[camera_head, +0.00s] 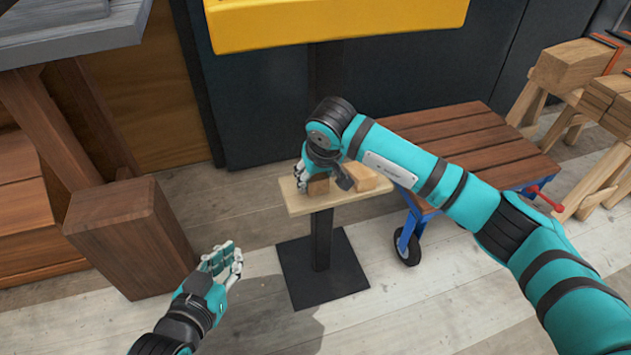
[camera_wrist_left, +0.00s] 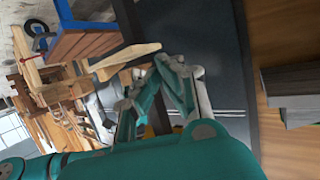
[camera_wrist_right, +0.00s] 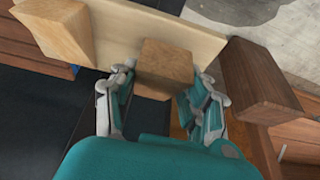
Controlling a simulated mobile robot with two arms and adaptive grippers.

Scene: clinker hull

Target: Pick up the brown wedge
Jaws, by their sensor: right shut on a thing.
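The brown wedge (camera_head: 318,186) is at the left part of a pale wooden shelf board (camera_head: 300,207) on a black stand. My right gripper (camera_head: 308,178) comes from above and is shut on it. In the right wrist view the brown wedge (camera_wrist_right: 165,64) sits between the two fingers of my right gripper (camera_wrist_right: 162,82). I cannot tell whether its underside touches the board. My left gripper (camera_head: 226,260) is low at the left, away from the board. Its fingertips come together with nothing between them in the left wrist view (camera_wrist_left: 157,72).
A lighter wooden wedge (camera_head: 368,180) lies on the board just right of my right gripper. A yellow panel (camera_head: 335,22) is above. A slatted cart (camera_head: 480,145) stands at right, a dark wooden post (camera_head: 135,240) at left. The floor around the stand's base is clear.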

